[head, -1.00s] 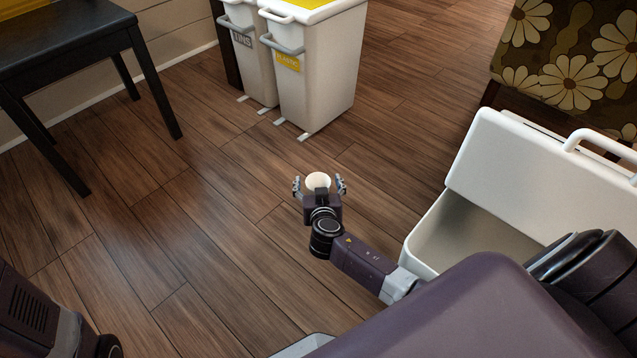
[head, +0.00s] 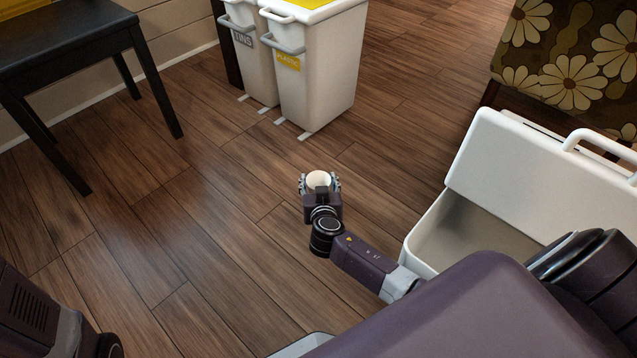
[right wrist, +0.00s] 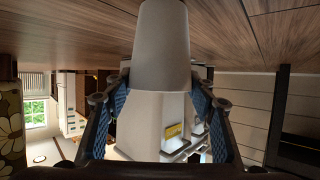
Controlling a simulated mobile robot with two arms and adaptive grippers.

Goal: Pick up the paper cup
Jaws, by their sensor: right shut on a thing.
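The white paper cup (head: 318,180) is at the middle of the head view, above or on the wooden floor; I cannot tell which. My right gripper (head: 320,184) is shut on it, with one finger on each side. In the right wrist view the cup (right wrist: 162,45) fills the top middle, and the blue-padded fingers of the gripper (right wrist: 160,100) flank its lower part in the picture. At the lower left of the head view part of my left arm shows, but its gripper's fingers are not visible.
Two white bins, marked for tins (head: 248,60) and plastic (head: 322,75), stand beyond the cup. A black table (head: 70,50) is at the upper left. An open white container (head: 540,180) and a flowered seat (head: 570,50) are at right. The floor (head: 150,230) to the left is clear.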

